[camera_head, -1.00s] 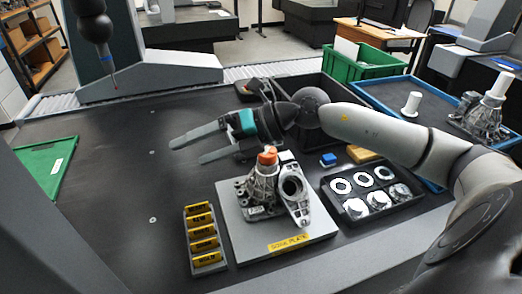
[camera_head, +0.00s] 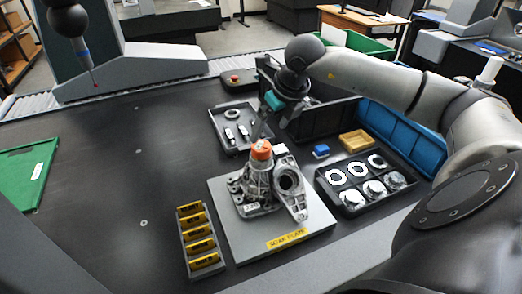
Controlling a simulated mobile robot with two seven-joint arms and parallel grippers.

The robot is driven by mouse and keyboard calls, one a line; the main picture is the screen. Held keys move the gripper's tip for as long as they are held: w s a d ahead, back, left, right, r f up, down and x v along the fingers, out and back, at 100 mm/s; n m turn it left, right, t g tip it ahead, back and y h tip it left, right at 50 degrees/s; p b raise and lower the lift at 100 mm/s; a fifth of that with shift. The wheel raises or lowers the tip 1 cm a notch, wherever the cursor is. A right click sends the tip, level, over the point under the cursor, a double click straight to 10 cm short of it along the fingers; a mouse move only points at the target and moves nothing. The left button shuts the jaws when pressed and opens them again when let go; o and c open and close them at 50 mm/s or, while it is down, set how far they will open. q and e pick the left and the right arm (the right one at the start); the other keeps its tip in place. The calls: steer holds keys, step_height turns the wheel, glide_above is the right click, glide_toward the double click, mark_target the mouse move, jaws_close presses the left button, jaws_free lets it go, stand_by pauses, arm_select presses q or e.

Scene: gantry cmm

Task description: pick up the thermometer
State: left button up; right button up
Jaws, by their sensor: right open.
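An orange piece (camera_head: 261,149) sits on top of a grey metal casting (camera_head: 258,186). I cannot tell whether it is the thermometer. The casting stands on the grey soak plate (camera_head: 305,218). My right gripper (camera_head: 262,128) points downward just behind and above the orange piece in the head view, over the right part of a dark tray. Its fingers are thin and partly lost against the dark background, and it holds nothing visible. The dark tray (camera_head: 222,128) holds a ring and small silver and dark pieces. My left gripper is not in view.
A rack of yellow-labelled blocks (camera_head: 199,240) stands left of the plate. A black tray of rings and discs (camera_head: 364,183) lies right, near a blue block (camera_head: 321,152) and a yellow box (camera_head: 356,141). Black and blue bins stand behind. The left table is clear, beside a green tray (camera_head: 26,172).

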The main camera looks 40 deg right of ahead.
mark_target(261, 145)
steer(key=shift+b+x, duration=0.35)
steer(key=shift+x, duration=3.2)
steer(key=shift+a, duration=0.1)
steer(key=shift+c, duration=0.2)
jaws_close()
steer(key=shift+r, duration=0.15)
